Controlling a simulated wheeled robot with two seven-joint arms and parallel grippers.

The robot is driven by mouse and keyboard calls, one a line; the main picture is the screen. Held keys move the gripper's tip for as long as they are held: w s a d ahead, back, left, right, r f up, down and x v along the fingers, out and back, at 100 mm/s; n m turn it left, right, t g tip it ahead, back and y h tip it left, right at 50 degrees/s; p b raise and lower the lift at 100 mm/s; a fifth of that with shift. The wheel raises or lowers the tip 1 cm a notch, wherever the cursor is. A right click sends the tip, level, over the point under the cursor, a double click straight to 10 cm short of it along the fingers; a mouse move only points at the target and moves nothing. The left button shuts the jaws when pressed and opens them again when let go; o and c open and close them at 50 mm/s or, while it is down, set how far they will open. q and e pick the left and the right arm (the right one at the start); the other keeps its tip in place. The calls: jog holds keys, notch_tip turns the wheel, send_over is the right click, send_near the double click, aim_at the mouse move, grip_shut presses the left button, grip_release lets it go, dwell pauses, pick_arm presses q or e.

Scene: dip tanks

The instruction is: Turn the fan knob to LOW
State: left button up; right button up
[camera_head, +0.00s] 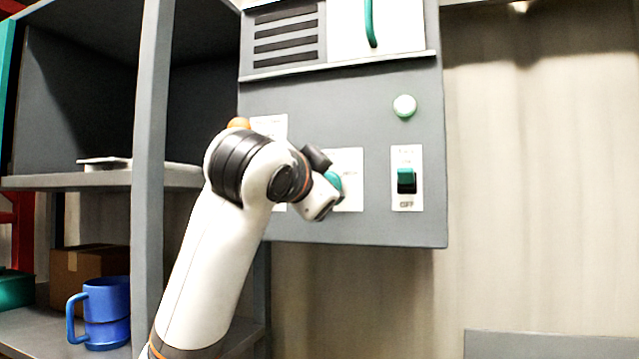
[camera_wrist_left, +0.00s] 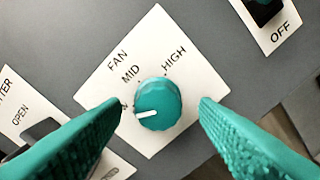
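The fan knob (camera_wrist_left: 160,104) is a round teal knob with a white pointer, on a white plate (camera_wrist_left: 178,62) labelled FAN, MID and HIGH. Its pointer faces left in the wrist view, away from MID and HIGH, toward a label mostly hidden by a finger. My left gripper (camera_wrist_left: 161,104) is open, with one teal finger on each side of the knob and a visible gap on both sides. In the head view my left wrist and hand cover much of the fan plate (camera_head: 352,160). My right gripper is not in view.
A grey shelf (camera_head: 150,150) stands left, with a blue mug (camera_head: 106,310) and a cardboard box (camera_head: 85,265).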

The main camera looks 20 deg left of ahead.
pick_arm(q)
jog(key=s+b, duration=0.4)
jog(key=s, duration=0.8)
jog(key=shift+a+r, duration=0.2)
jog(key=shift+a, duration=0.1)
